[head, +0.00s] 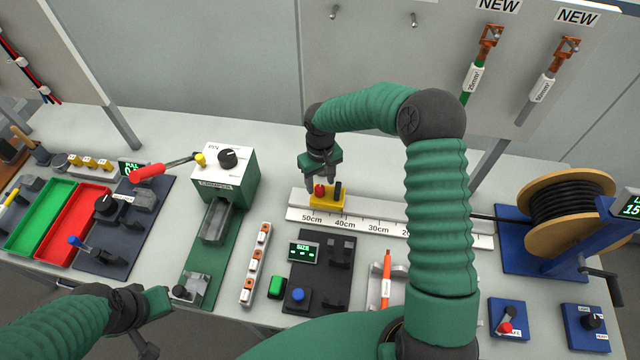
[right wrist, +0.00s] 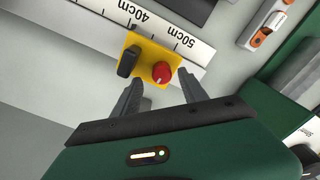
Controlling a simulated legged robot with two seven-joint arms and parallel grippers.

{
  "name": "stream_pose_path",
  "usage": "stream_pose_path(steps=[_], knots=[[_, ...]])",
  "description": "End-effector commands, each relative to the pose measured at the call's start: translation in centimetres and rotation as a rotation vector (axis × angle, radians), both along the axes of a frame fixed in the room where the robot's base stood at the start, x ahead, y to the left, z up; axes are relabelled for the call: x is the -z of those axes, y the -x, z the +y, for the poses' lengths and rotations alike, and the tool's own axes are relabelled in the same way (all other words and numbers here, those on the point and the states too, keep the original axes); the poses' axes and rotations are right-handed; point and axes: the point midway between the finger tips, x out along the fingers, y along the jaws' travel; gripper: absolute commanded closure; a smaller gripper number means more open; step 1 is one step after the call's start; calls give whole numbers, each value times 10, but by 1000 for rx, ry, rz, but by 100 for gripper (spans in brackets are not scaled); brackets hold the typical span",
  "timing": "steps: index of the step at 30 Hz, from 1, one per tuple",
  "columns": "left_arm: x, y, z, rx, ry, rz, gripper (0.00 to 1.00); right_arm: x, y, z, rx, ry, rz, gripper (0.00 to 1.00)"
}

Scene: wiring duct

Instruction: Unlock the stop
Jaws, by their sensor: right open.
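The stop (head: 325,203) is a yellow block on a white ruler rail (head: 362,226), near the 50cm and 40cm marks. It carries a red knob (head: 319,190) and a black lever (head: 338,187). In the right wrist view the yellow stop (right wrist: 149,50) shows with the red knob (right wrist: 161,72) nearer the gripper's middle and the black lever (right wrist: 127,63) beside it. My right gripper (right wrist: 160,88) is open, its fingers spread either side of the red knob and apart from it; it also shows in the head view (head: 322,180). My left gripper (head: 152,325) is low at left.
A white-green machine (head: 229,170) with a red-handled lever stands left of the stop. A dark size station (head: 318,270) lies in front of the rail. A cable reel (head: 568,205) stands at right. Upright panels rise behind the table.

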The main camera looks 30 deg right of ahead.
Motion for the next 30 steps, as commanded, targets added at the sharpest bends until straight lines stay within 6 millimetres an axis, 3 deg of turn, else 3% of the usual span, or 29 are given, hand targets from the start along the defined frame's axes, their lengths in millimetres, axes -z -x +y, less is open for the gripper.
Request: stream_pose_path(steps=[6, 14, 25, 30], knots=[[-4, 0, 0, 0, 0, 0, 100, 24, 0, 1, -1, 1, -1, 49], [-3, 0, 0, 0, 0, 0, 100, 27, 0, 0, 0, 1, -1, 49], [-3, 0, 0, 0, 0, 0, 100, 26, 0, 0, 0, 0, -1, 98], [-4, 0, 0, 0, 0, 0, 100, 26, 0, 0, -6, 1, -1, 100]])
